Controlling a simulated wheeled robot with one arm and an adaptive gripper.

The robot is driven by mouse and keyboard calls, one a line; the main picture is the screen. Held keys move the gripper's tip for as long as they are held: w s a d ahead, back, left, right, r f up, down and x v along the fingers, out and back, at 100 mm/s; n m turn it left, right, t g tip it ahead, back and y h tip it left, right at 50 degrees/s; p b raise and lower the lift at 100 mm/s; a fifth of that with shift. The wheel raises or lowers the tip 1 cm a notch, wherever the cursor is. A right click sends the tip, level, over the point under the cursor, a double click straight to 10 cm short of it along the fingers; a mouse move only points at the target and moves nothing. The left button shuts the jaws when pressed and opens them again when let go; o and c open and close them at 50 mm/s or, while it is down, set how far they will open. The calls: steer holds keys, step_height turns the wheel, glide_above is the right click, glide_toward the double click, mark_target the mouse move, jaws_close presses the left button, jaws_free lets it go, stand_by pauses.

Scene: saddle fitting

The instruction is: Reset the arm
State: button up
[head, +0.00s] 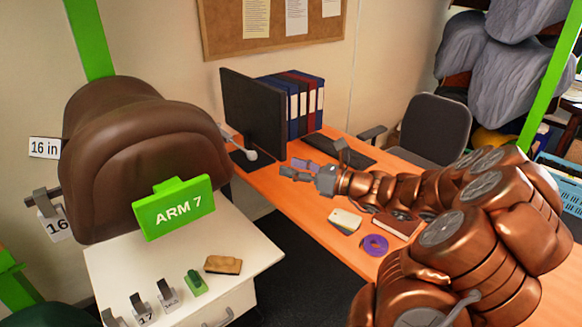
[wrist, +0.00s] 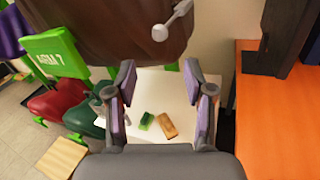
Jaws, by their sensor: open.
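My copper-coloured arm reaches in from the right in the head view, over the orange desk. My gripper (head: 297,168) is at its end, above the desk's left part, with nothing between its fingers. In the wrist view my gripper (wrist: 160,85) shows two spread fingers with purple pads, open and empty. The brown saddle (head: 135,150) sits at the left on its stand, apart from the gripper. A green "ARM 7" sign (head: 173,207) is in front of it; it also shows in the wrist view (wrist: 55,58).
A white cabinet top (head: 235,240) holds a tan brush-like block (head: 223,265), a green block (head: 194,284) and several numbered pieces. A monitor (head: 252,115) stands behind the gripper. The orange desk (head: 300,205) bears a white card-like item (head: 345,221) and a purple tape roll (head: 375,245).

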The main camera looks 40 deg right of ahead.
stand_by(0.4)
steer(key=s+a+n+g+y, duration=0.1)
steer(key=a+n+g+y, duration=0.15)
steer(key=a+n, duration=0.45)
steer(key=s+a+n+g+y, duration=0.2)
steer(key=a+g, duration=0.2)
steer(key=a, duration=0.7)
steer(key=s+a+f+n+g, duration=0.3)
steer(key=s+a+n+g, duration=0.4)
steer(key=a, duration=0.4)
steer(key=s+f+n+g+h, duration=0.2)
steer(key=s+n+h, duration=0.3)
steer(key=s, duration=0.4)
steer(key=s+f+n+g+h, duration=0.3)
steer(key=s+n, duration=0.4)
steer(key=s, duration=0.1)
steer(key=s+d+n+h, duration=0.4)
steer(key=s+d, duration=0.1)
steer(key=shift+d+n, duration=0.3)
steer(key=shift+r+t, duration=0.1)
steer(key=shift+t, duration=0.15)
